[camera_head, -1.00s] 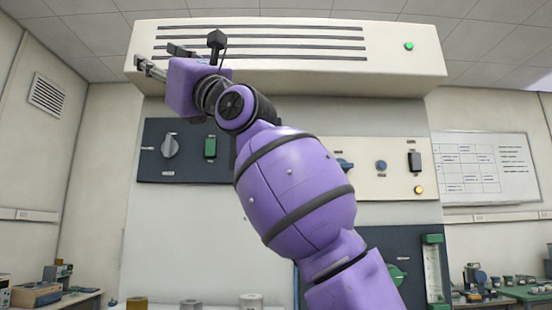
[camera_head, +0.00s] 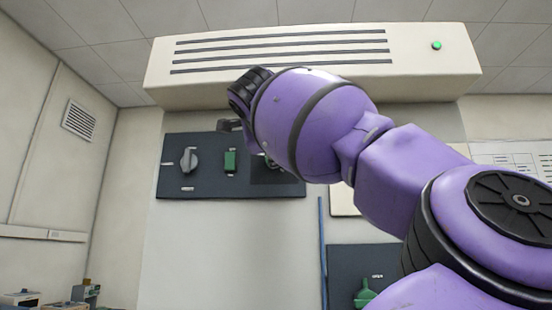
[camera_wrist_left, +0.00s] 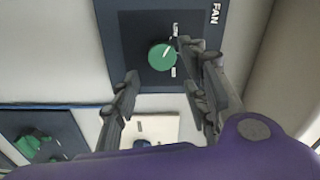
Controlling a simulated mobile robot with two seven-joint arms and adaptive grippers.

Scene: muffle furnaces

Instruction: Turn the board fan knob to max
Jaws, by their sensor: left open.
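The fan knob (camera_wrist_left: 160,57) is a round green knob on a dark square plate of a board marked FAN (camera_wrist_left: 213,30) in the left wrist view. Its white pointer line slants up and right, towards small labels too blurred to read. My left gripper (camera_wrist_left: 158,62) is open. Its fingers appear on either side of the knob in that view; I cannot tell whether they touch it. In the head view a dark panel (camera_head: 205,178) holds a grey knob and a green switch. My purple arm covers its right end and most of the gripper. My right gripper is not in view.
A second dark panel (camera_head: 345,262) with another green knob (camera_head: 364,293) is lower right; it appears lower left in the left wrist view. A blue rail (camera_head: 322,250) runs beside it. A vented white hood (camera_head: 290,50) overhangs the panels. A pale panel (camera_head: 343,200) is mostly hidden.

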